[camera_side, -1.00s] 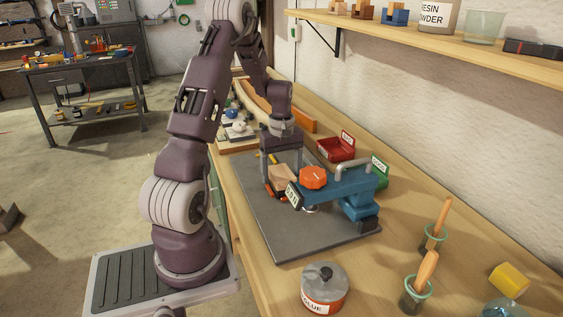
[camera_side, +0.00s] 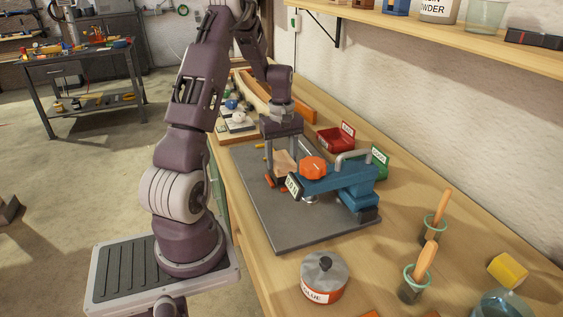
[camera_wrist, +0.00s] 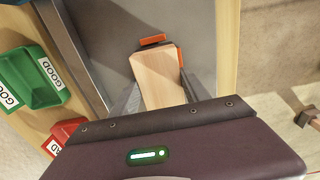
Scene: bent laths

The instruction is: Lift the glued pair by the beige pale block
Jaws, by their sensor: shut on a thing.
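The beige pale block (camera_side: 285,162) is between the fingers of my gripper (camera_side: 284,164), just left of the blue clamp (camera_side: 335,181) with its orange knob. In the wrist view the block (camera_wrist: 160,76) runs lengthwise away from the palm, and my gripper (camera_wrist: 158,88) is shut on it, one grey finger on each side. Orange pieces (camera_wrist: 152,40) show close to its far end and right side. The other part of the glued pair cannot be made out; the block and fingers may hide it. The gap beneath the block is not clear.
The dark plate (camera_side: 262,215) lies under the clamp. A red bin (camera_side: 335,141) and a green bin (camera_wrist: 30,77) stand beyond it. A glue pot (camera_side: 323,280) and brushes in jars (camera_side: 433,230) stand towards the front. The plate's near left part is bare.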

